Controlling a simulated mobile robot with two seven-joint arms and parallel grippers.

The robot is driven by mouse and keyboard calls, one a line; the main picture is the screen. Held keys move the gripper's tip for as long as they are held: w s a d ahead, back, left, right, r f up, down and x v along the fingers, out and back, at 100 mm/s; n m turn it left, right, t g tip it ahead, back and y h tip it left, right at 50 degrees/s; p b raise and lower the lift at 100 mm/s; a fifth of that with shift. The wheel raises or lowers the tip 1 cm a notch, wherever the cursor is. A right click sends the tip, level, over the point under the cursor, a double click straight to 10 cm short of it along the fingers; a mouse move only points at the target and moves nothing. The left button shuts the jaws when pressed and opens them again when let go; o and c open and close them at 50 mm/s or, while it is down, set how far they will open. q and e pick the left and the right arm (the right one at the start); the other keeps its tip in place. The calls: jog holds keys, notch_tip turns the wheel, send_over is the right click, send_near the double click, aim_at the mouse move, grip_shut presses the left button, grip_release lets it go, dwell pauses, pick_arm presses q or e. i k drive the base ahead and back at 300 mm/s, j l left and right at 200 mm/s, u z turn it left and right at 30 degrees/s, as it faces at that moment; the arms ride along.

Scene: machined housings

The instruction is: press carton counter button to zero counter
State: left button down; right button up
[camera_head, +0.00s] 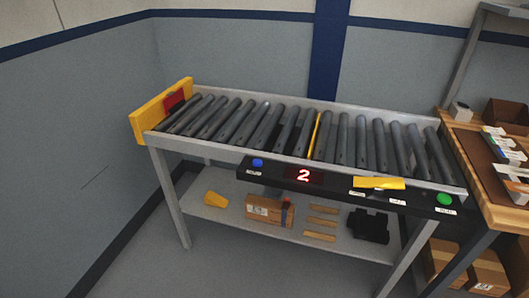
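A roller conveyor (335,110) stands ahead of me with a black control strip (330,180) along its front. The carton counter display (303,175) on the strip shows a red "2". A blue button (257,162) sits left of the display, with a small white label below it that is too small to read. A green button (444,199) sits at the strip's right end, also with a small label. I cannot tell from the labels which button belongs to the counter. Neither of my grippers is in the picture.
A yellow end stop (160,112) with a red patch closes the conveyor's left end. The lower shelf (335,242) holds a carton (268,210), a yellow piece (215,199) and other items. A wooden bench (462,150) with boxes adjoins at right. Floor at front left is clear.

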aim_at(257, 162)
jog(key=i+l, duration=0.25)
jog(key=i+l+u, duration=0.15)
jog(key=l, duration=0.25)
jog(key=i+l, duration=0.3)
jog(key=i+l+u, duration=0.05)
